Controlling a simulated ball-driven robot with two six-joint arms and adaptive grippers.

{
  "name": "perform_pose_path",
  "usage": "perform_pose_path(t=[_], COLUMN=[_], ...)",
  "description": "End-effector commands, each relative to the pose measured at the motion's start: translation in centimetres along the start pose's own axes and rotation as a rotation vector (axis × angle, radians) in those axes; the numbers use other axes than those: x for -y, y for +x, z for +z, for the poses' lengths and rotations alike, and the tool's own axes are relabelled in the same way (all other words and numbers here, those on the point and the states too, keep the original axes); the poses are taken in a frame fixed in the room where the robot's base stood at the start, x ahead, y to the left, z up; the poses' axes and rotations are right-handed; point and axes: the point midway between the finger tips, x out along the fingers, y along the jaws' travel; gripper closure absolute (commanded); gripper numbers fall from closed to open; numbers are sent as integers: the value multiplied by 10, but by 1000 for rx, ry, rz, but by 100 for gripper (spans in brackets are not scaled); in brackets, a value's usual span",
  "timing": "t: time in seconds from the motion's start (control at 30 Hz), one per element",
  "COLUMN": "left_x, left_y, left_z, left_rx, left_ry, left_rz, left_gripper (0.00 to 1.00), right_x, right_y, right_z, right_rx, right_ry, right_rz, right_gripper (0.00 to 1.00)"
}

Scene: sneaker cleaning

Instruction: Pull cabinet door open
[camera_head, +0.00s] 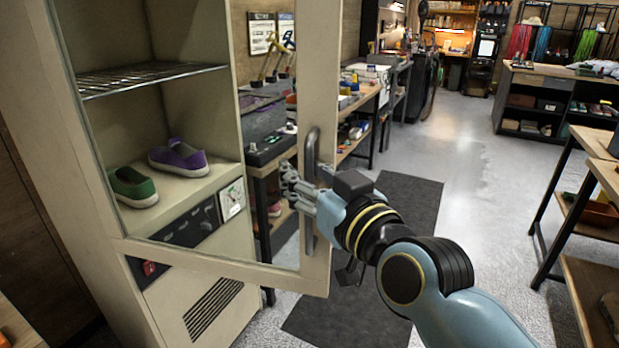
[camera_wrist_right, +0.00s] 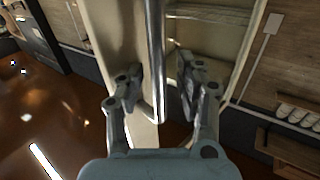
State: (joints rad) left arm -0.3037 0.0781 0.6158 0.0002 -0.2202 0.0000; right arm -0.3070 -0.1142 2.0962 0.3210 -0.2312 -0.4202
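The cabinet (camera_head: 92,190) stands at the left. Its glass-paned, cream-framed door (camera_head: 318,80) is partly open, its handle side standing out past the cabinet's right edge. A dark vertical bar handle (camera_head: 311,150) is on the door's right stile; it also shows in the wrist view (camera_wrist_right: 155,40). My right gripper (camera_head: 301,190) is at the handle's lower part. In the wrist view its fingers (camera_wrist_right: 158,82) are spread on either side of the bar, with visible gaps. My left gripper is not in view.
Behind the glass, a green shoe (camera_head: 133,187) and a purple shoe (camera_head: 178,157) stand below a wire shelf (camera_head: 140,77). A dark mat (camera_head: 410,205) lies on the grey floor. Workbenches (camera_head: 375,97) stand behind the door, and wooden tables (camera_head: 606,178) stand at right. The floor between is open.

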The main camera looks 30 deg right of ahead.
Motion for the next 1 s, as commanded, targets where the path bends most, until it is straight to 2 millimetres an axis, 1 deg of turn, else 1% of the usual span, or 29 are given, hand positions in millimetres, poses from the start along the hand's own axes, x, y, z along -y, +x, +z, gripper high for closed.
perform_pose_path(t=[0.03,0.17,0.27,0.37,0.53,0.8,1.0], left_x=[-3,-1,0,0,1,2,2], left_y=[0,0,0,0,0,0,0], left_z=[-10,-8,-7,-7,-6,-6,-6], left_rx=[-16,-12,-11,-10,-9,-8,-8], left_ry=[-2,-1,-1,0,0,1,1], left_rz=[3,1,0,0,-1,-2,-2], left_gripper=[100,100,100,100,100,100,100], right_x=[0,1,1,2,3,4,4], right_y=[-2,-17,-38,-64,-90,-110,-115], right_z=[1,2,2,2,1,0,0], right_rx=[1,4,5,7,5,2,0], right_ry=[0,2,2,2,3,0,-1], right_rz=[0,-1,-1,-1,-2,-4,-3], right_gripper=[64,64,64,64,64,64,64])
